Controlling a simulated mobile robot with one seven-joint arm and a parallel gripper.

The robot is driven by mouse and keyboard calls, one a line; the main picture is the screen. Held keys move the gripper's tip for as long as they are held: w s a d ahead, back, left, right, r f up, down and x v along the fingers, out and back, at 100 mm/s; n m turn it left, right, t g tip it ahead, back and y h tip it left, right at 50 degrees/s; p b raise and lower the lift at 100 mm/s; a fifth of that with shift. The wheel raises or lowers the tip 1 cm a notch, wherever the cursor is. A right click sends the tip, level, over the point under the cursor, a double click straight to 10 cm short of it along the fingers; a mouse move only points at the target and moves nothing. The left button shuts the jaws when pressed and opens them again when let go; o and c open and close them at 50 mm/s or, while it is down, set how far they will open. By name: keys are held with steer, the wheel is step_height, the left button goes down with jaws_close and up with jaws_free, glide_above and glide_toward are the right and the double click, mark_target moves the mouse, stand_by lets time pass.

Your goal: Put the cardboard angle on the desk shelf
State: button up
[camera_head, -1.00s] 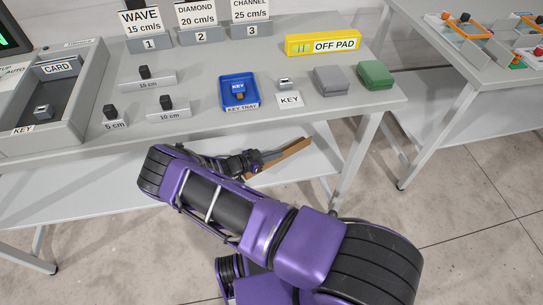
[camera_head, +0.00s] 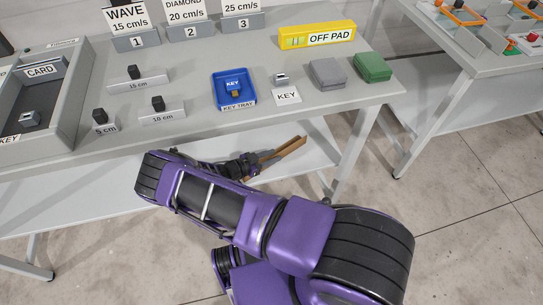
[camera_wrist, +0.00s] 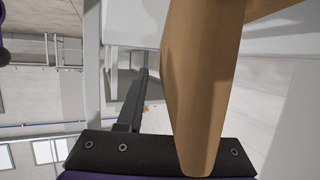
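The brown cardboard angle (camera_head: 290,146) is at my gripper (camera_head: 256,161), below the desk's front edge in the head view. Its two flaps show as narrow strips. In the wrist view the cardboard angle (camera_wrist: 205,70) looms large, with its near end overlapping the dark gripper base. One dark finger shows to its left, with a narrow gap in the picture between them. The other finger is hidden, apparently behind the cardboard, so I cannot tell whether the grip is closed. A pale shelf (camera_head: 90,215) runs under the grey desk (camera_head: 205,120).
The desk top holds a blue key tray (camera_head: 234,89), a yellow OFF PAD block (camera_head: 317,35), grey and green pads (camera_head: 373,68), and labelled blocks. A desk leg (camera_head: 352,150) stands right of the cardboard. A second table (camera_head: 450,70) is at right, with open floor between.

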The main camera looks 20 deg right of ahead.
steer(key=v, duration=1.2)
steer(key=shift+w+p, duration=0.1)
steer(key=shift+p, duration=0.3)
